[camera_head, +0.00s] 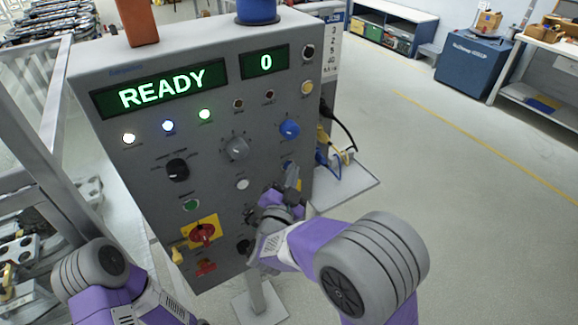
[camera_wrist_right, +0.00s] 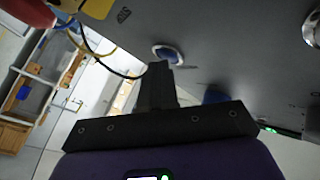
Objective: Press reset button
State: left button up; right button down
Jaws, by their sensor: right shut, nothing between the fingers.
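A grey control panel (camera_head: 140,165) stands in front of me, its display (camera_head: 160,88) reading READY and a smaller one (camera_head: 264,62) reading 0. My right gripper (camera_head: 291,178) is at the panel's lower right, shut and empty. In the right wrist view its fingertips (camera_wrist_right: 160,68) are close to a blue button with a pale ring (camera_wrist_right: 168,54); whether they touch it I cannot tell. In the head view the gripper partly covers a blue control there. I cannot read which button is labelled reset. My left arm shows at lower left, its gripper out of view.
The panel also carries a blue knob (camera_head: 289,129), a black knob (camera_head: 177,169), a green button (camera_head: 190,205) and a red switch on a yellow plate (camera_head: 202,233). Cables (camera_head: 338,125) hang at its right side. Open floor (camera_head: 470,200) lies to the right.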

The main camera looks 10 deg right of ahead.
jog(key=shift+s, duration=0.15)
jog(key=shift+s+d, duration=0.25)
jog(key=shift+s, duration=0.35)
jog(key=s, duration=0.1)
jog(key=s+d, duration=0.1)
jog(key=s, duration=0.2)
jog(key=shift+s+d+b, duration=0.35)
dwell(0.9)
